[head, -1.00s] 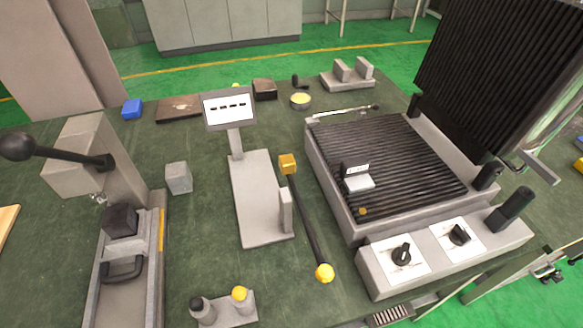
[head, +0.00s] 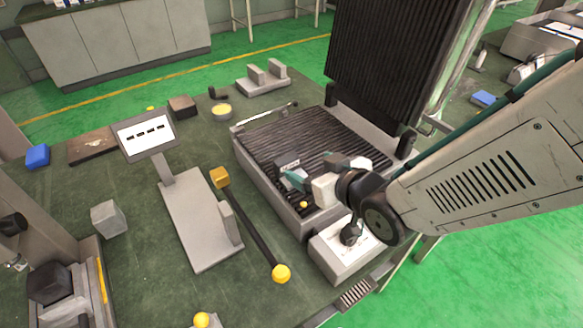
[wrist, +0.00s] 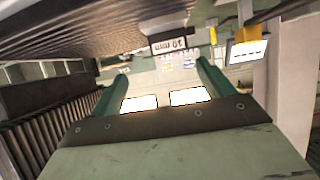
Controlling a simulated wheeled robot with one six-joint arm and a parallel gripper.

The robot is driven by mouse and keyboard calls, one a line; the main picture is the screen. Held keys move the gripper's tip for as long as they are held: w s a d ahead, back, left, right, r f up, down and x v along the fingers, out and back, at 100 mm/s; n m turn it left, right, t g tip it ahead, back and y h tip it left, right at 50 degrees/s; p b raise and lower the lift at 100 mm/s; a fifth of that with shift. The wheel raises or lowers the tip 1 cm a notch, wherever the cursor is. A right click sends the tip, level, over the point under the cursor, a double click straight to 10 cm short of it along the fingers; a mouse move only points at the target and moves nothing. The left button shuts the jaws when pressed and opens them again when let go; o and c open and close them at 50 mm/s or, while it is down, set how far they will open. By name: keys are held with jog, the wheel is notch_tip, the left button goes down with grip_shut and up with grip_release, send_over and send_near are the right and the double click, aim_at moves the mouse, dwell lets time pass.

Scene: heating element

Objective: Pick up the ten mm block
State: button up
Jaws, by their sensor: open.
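The ten mm block, a small pale block with a "10 mm" label (wrist: 170,44), sits at the top middle of the wrist view, with its text upside down. In the head view its upright label (head: 288,165) shows on the ribbed black plate, and the rest is partly hidden by my gripper. My gripper (head: 312,172) is low over the plate, close beside the label. In the wrist view its teal fingers (wrist: 160,76) are spread apart with nothing held between them. The label appears beyond the fingertips. I cannot tell whether a finger touches the block.
The ribbed lower plate (head: 265,140) lies under a raised ribbed lid (head: 385,60). A yellow-knobbed bar (head: 250,225) and a scale with a display (head: 145,135) stand to the left. A grey cube (head: 108,218) is farther left. Open green table lies between them.

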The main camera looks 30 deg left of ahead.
aim_at(290, 162)
jog(key=x, duration=0.2)
jog(key=s+x, duration=0.1)
jog(key=x, duration=0.5)
jog(key=shift+s+a+f, duration=0.1)
jog(key=shift+a+f, duration=0.2)
jog(key=shift+a, duration=0.2)
jog(key=c, duration=1.2)
jog(key=shift+y, duration=0.3)
jog(key=shift+c, duration=0.3)
jog(key=shift+r, duration=0.15)
